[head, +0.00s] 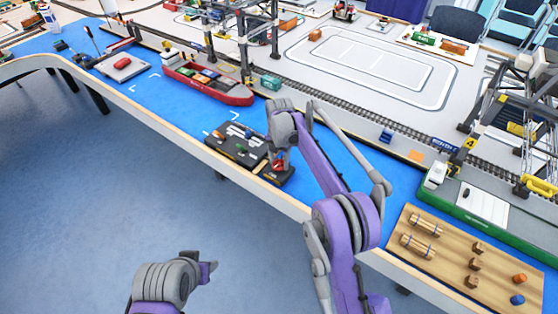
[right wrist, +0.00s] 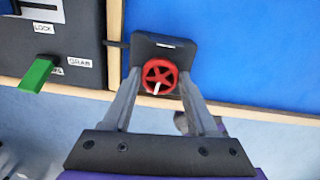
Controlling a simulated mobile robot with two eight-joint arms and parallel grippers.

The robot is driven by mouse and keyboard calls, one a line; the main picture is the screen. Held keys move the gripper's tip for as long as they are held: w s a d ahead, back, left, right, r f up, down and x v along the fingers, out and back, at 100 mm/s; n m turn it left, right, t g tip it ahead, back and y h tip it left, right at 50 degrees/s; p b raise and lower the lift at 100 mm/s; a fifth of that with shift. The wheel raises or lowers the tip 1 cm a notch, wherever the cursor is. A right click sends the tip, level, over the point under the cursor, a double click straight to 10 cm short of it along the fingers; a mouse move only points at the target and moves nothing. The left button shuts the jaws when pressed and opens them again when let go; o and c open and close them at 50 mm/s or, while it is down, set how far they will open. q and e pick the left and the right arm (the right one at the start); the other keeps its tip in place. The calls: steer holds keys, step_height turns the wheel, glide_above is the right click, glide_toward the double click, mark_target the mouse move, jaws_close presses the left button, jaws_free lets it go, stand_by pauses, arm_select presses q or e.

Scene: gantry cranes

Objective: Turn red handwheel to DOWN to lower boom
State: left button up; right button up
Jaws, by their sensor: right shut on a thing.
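The red handwheel (right wrist: 148,71) sits on a small black box (right wrist: 175,48) at the table's front edge. A white pointer on the wheel points toward the bottom of the right wrist view. No DOWN label is readable. My right gripper (right wrist: 159,80) has one finger on each side of the wheel and is shut on it. In the head view the right gripper (head: 278,163) partly covers the wheel. My left gripper (head: 208,270) hangs low over the floor, away from the table; its fingers are too unclear to read.
A black control panel (head: 222,151) with coloured levers is left of the wheel; a green lever (right wrist: 37,75) stands close by. A red ship (head: 232,94) and crane tracks lie behind. A wooden board (head: 440,252) with small pieces is at right. Blue table surface is open between.

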mark_target(279, 163)
steer(key=shift+n, duration=0.6)
steer(key=o, duration=1.4)
steer(key=shift+r, duration=0.15)
step_height(279, 163, up, 11)
steer(key=shift+f+p, duration=0.2)
steer(key=shift+p, duration=0.25)
